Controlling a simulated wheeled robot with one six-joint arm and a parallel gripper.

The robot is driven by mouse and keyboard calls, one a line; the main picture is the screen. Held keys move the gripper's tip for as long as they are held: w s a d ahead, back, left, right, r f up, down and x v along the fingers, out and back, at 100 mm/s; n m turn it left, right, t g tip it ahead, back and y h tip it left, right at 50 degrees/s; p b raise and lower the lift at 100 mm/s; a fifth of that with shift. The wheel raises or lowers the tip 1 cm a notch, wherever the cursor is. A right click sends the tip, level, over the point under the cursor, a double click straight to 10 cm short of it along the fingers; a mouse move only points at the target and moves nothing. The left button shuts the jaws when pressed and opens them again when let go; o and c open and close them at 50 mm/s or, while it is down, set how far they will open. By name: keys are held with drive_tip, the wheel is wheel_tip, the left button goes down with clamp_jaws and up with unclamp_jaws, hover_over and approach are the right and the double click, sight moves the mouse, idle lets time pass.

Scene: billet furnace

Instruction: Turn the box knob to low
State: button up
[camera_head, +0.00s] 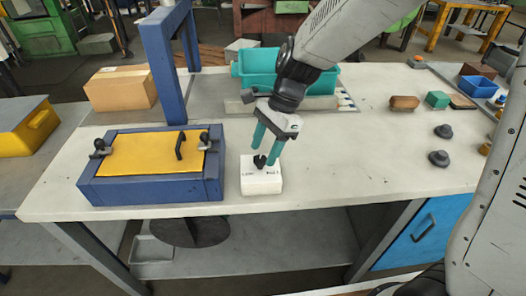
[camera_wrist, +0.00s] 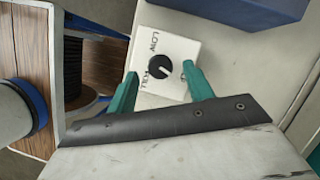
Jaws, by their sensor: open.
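The white box (camera_head: 262,183) stands on the workbench, right of the blue box with the yellow lid. Its black knob (camera_head: 260,161) is on the top face. In the wrist view the white box (camera_wrist: 180,50) shows the words LOW and FULL beside the round knob (camera_wrist: 161,68); a pale mark on the knob is too small to read surely. My gripper (camera_head: 263,156) points down over the box, its teal fingers open on either side of the knob. In the wrist view the fingertips (camera_wrist: 159,70) are apart, with the knob between them; contact cannot be told.
The blue box with a yellow lid (camera_head: 150,167) and a tall blue post (camera_head: 163,75) stand close on the left. A teal bin (camera_head: 258,65) is behind my gripper. Dark knobs (camera_head: 438,157) and small blocks lie to the right. The bench (camera_head: 350,170) is clear just right of the box.

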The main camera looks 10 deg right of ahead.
drive_tip(key=shift+x, duration=0.85)
drive_tip(key=c, duration=1)
drive_tip(key=shift+o, duration=0.2)
